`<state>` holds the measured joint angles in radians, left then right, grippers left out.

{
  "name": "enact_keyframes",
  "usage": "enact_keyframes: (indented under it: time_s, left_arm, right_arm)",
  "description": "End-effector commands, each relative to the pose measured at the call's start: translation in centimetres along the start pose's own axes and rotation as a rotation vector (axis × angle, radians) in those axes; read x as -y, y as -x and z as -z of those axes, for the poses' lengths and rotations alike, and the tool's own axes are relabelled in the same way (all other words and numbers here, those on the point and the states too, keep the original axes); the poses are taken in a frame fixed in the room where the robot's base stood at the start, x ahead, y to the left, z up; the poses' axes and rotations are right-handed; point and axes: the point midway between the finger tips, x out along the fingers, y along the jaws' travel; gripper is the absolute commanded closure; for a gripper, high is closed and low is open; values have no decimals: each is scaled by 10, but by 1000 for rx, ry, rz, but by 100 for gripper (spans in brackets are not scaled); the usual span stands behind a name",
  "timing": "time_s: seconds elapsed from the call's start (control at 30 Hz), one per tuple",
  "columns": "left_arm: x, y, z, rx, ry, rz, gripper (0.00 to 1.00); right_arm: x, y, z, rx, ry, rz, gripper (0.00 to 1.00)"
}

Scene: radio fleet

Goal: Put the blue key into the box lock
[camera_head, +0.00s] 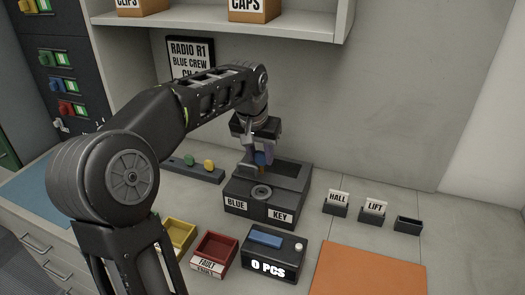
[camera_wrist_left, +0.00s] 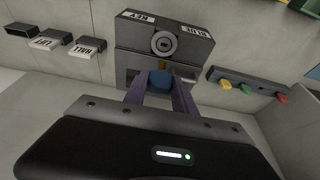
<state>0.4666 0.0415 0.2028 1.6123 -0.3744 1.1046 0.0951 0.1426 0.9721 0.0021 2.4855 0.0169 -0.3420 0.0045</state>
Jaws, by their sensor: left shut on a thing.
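The blue key (camera_head: 261,158) has a blue head and a brass-coloured part below it. My left gripper (camera_head: 259,162) is shut on its head, above the rear part of the grey box. The key also shows between the fingers in the left wrist view (camera_wrist_left: 160,79). The box (camera_head: 237,190), labelled BLUE KEY, stands on the counter. Its round lock (camera_head: 262,192) is on the top towards the front and also shows in the left wrist view (camera_wrist_left: 163,42). The key is apart from the lock. My right gripper is not in view.
A dark rack (camera_head: 208,173) with green and yellow keys stands left of the box. A yellow bin (camera_head: 180,232), a red bin (camera_head: 215,248) and a 0 PCS device (camera_head: 272,256) stand in front. HALL and LIFT holders (camera_head: 335,209) and an orange mat (camera_head: 365,272) lie to the right.

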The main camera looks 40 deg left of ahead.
Motion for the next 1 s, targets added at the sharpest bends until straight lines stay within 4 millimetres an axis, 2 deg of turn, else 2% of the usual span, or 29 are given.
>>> enact_keyframes:
  time_s: [0.27,0.73,1.0]
  left_arm:
    - [0,-5,-2,0,0,-1,100]
    - [0,-44,-14,1,0,-1,100]
    - [0,-55,-17,-1,0,-1,100]
  right_arm:
    - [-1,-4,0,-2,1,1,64]
    - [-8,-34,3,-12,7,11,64]
    - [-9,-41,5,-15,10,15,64]
